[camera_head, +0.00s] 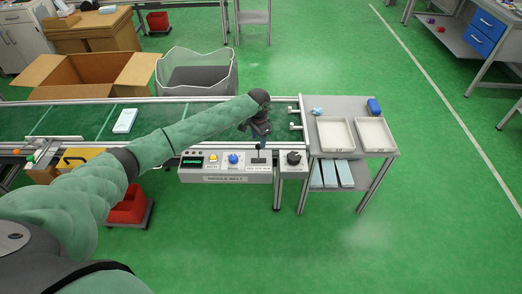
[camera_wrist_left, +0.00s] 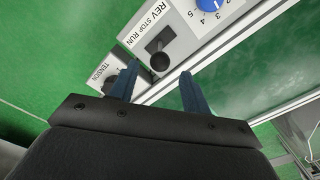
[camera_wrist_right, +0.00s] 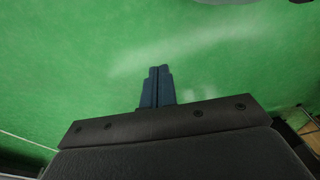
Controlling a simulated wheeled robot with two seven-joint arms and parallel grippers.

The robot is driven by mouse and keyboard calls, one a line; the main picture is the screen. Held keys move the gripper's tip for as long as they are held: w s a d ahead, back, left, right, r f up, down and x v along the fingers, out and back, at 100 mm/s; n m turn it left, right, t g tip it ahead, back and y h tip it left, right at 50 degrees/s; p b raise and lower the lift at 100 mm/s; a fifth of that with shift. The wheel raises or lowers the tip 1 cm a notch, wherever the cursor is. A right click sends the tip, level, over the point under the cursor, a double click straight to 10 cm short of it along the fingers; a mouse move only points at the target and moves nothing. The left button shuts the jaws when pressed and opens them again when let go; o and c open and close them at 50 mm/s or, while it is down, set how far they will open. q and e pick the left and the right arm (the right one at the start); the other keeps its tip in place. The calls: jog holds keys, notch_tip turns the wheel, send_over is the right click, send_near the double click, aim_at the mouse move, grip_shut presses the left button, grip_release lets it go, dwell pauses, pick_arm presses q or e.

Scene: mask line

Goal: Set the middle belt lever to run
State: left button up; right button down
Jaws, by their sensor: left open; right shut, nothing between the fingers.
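The middle belt control panel (camera_head: 225,178) stands at the front edge of the belt. Its lever shows in the left wrist view as a black ball knob (camera_wrist_left: 160,62) over a dark slot labelled REV, STOP, RUN. I cannot tell which mark it stands at. My left gripper (camera_wrist_left: 160,68) is open, a finger on each side of the knob in the picture; contact is not clear. In the head view this gripper (camera_head: 261,140) is above the lever and partly hides it. My right gripper (camera_wrist_right: 159,68) is shut and empty over green floor.
The panel carries a green-lit display (camera_head: 192,161), a yellow button (camera_head: 213,157) and a blue dial (camera_head: 233,159). A black tension knob (camera_head: 294,158) is right of the lever. A side table (camera_head: 385,145) with white trays stands further right. Green floor in front is clear.

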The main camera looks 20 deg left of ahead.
aim_at(259, 149)
pick_arm(q)
jog(key=shift+f+p, duration=1.05)
jog(key=shift+f, duration=2.65)
pick_arm(e)
jog(key=shift+s+d+f, duration=0.2)
jog(key=shift+d+f, duration=0.05)
jog(key=shift+f, duration=0.6)
jog(key=shift+s+d+f, duration=0.15)
jog(key=shift+d+f, duration=0.1)
jog(key=shift+f, duration=0.6)
jog(key=shift+s+d+f, duration=0.2)
jog(key=shift+d+f, duration=0.05)
jog(key=shift+f, duration=0.6)
pick_arm(q)
grip_shut()
